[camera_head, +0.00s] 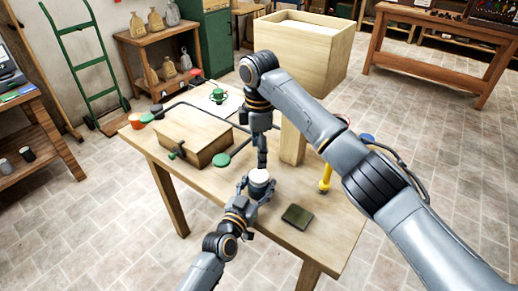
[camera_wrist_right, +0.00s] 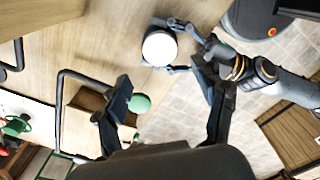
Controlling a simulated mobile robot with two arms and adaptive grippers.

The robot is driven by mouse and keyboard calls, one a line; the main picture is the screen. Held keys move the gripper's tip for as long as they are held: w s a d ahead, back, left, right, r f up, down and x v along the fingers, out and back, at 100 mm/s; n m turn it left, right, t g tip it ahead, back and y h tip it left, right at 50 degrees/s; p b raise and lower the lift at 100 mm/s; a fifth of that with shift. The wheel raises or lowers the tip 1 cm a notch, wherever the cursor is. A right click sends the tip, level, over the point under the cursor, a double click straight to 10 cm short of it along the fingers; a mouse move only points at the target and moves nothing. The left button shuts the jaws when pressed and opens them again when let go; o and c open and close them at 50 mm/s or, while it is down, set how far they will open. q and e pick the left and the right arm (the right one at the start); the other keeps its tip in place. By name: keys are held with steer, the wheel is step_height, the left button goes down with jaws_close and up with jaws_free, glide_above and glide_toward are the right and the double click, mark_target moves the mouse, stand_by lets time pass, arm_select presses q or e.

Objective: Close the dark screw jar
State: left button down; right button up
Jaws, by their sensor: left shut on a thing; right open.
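The dark screw jar (camera_head: 260,188) stands near the front of the wooden table, with a round white top face (camera_wrist_right: 159,48). I cannot tell whether that white face is a lid or the contents. My left gripper (camera_head: 259,190) is shut around the jar's body from the front, and its fingers hide much of the side. My right gripper (camera_head: 262,163) points down just above the jar in the head view. In the right wrist view its fingers (camera_wrist_right: 170,95) are spread wide with nothing between them, and the white face is beyond them.
A wooden box (camera_head: 192,136) with a crank is left of the jar. A green disc (camera_head: 222,159) is beside it. A dark green block (camera_head: 297,216) lies on the table (camera_head: 245,225) at right.

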mark_target(259, 175)
steer(key=shift+f, duration=4)
